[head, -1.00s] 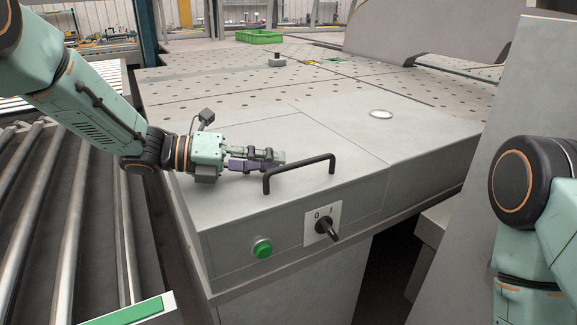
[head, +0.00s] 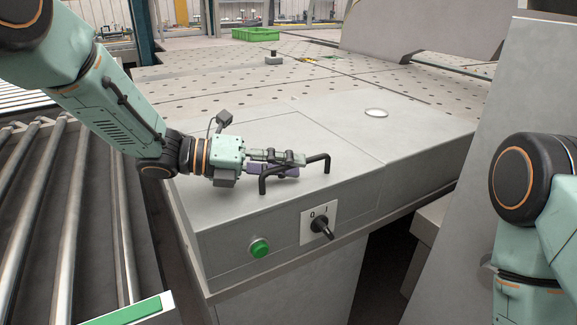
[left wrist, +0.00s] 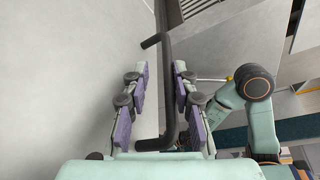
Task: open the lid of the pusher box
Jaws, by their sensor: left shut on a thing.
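The pusher box lid (head: 300,138) is a flat grey panel on the near end of the machine, lying closed and flush with the surface around it. A black U-shaped bar handle (head: 319,159) stands on the lid. My left gripper (head: 296,164) is at the handle, shut on its bar. In the left wrist view, the handle bar (left wrist: 167,90) runs lengthwise between the purple-padded fingers of the left gripper (left wrist: 161,68). The fingers hide the middle of the bar in the head view. My right arm shows at the right, but its gripper is not in view.
A green button (head: 259,247) and a black rotary switch (head: 321,227) sit on the front face below the handle. A roller conveyor (head: 70,220) lies to the left. A perforated table with a green crate (head: 255,35) extends behind. A round disc (head: 376,112) lies beside the lid.

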